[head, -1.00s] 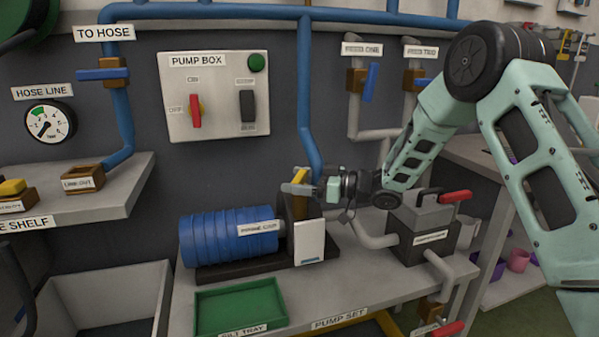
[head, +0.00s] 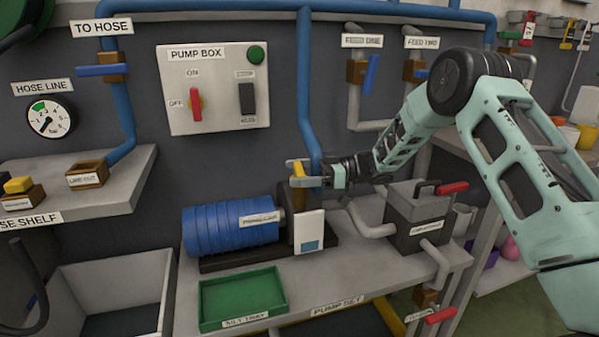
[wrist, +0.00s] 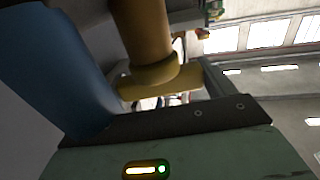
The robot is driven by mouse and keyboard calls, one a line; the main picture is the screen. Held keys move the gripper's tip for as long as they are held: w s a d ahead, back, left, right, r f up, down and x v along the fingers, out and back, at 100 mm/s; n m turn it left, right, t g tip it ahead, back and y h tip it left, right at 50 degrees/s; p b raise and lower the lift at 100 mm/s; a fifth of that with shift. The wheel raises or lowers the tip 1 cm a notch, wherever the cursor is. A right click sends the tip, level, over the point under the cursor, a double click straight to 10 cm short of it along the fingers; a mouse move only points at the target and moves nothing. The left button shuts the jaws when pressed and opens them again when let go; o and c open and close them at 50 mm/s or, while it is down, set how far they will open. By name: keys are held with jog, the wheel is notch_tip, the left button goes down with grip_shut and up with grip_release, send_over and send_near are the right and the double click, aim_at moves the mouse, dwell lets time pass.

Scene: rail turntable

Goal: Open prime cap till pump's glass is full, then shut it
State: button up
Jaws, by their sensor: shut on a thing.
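My gripper (head: 306,182) is shut on the cap, reaching in from the right. The finger hides part of the cap in the head view. The pump's glass (head: 309,233) is a pale upright panel on the housing front.
The pump box (head: 215,115) on the wall has a red switch and a dark switch. A green silt tray (head: 241,298) sits at the bench front. A blue pipe (head: 305,90) runs down behind my gripper.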

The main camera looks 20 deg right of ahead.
jog(key=o, duration=0.9)
jog(key=s+d, duration=0.2)
jog(key=d, duration=0.9)
jog(key=shift+d, duration=0.4)
